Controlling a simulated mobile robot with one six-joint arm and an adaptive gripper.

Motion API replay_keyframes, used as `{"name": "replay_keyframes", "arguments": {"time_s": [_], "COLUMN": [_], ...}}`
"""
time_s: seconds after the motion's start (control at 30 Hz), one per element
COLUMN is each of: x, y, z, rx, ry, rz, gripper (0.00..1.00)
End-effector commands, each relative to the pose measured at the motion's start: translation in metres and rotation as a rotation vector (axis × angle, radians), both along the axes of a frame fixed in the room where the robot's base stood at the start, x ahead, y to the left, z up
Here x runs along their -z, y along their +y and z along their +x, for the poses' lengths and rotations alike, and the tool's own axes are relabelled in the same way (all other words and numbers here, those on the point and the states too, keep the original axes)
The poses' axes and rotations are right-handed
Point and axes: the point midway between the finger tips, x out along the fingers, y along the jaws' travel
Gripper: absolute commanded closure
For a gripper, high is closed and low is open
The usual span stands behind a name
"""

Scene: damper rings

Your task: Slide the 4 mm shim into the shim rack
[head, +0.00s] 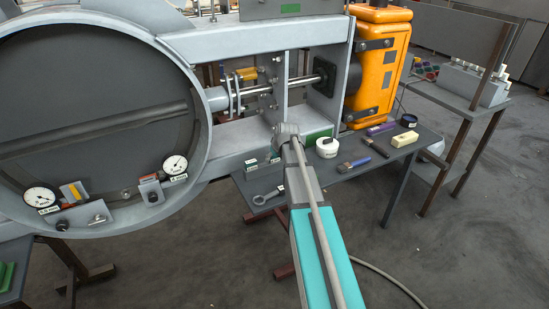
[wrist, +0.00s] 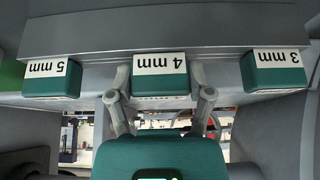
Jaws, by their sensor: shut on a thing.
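In the wrist view the 4 mm shim (wrist: 160,84) is a teal block with a white label that reads upside down. The fingers of my gripper (wrist: 160,97) stand on both sides of it and are shut on it. It lies in line between the teal 5 mm block (wrist: 50,82) and the teal 3 mm block (wrist: 273,78). Behind them runs a long grey bar (wrist: 180,38), apparently the shim rack. How deep the shim sits there cannot be told.
A large round duct (head: 208,125) with gauges stands left. An orange actuator (head: 378,65) stands behind the bench.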

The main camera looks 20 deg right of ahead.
Motion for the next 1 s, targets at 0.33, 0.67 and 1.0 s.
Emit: {"name": "replay_keyframes", "arguments": {"time_s": [0.33,0.67,1.0], "x": [0.0023,0.0023,0.0023], "y": [-0.0001,-0.0001,-0.0001], "z": [0.0000,0.0000,0.0000], "rx": [0.000,0.000,0.000], "ry": [0.000,0.000,0.000], "rz": [0.000,0.000,0.000], "gripper": [0.20,0.00,0.00]}}
